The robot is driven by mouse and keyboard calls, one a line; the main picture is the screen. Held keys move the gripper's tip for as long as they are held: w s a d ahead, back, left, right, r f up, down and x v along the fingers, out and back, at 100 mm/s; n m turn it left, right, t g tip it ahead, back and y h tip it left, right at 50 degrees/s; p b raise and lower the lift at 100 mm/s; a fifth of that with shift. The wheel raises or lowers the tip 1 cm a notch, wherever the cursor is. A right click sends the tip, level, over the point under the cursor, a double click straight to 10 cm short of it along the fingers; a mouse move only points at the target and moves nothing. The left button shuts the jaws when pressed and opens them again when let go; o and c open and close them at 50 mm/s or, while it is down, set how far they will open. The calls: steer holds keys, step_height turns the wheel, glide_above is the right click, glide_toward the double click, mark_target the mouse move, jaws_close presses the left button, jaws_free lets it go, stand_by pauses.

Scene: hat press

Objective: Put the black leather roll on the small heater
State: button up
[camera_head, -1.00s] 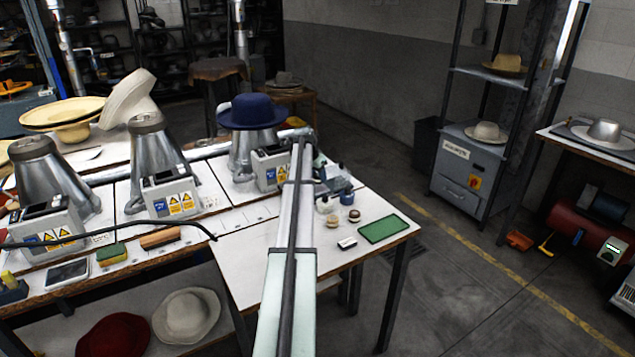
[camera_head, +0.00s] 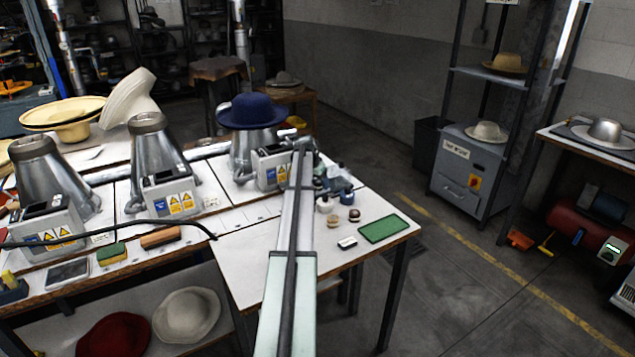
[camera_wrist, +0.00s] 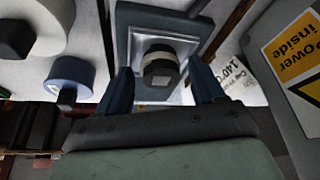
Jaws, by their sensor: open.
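A short black roll with a pale band (camera_wrist: 160,80) stands over a square silver plate in a dark blue-grey frame, which looks like the small heater (camera_wrist: 136,45), in the wrist view. My gripper (camera_wrist: 160,68) is open, its two dark blue fingers on either side of the roll with gaps showing. I cannot tell if the roll's far end touches the plate. In the head view my arm hides most of this spot, and the roll cannot be made out there.
A white bottle (camera_wrist: 40,22) and a blue bottle (camera_wrist: 70,78) stand left of the heater in the wrist view. A grey box with a warning label (camera_wrist: 300,50) is close on the right. A green tray (camera_head: 384,229) lies near the table's right end.

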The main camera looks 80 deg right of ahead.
steer(key=v, duration=1.2)
steer(key=shift+a+r, duration=0.1)
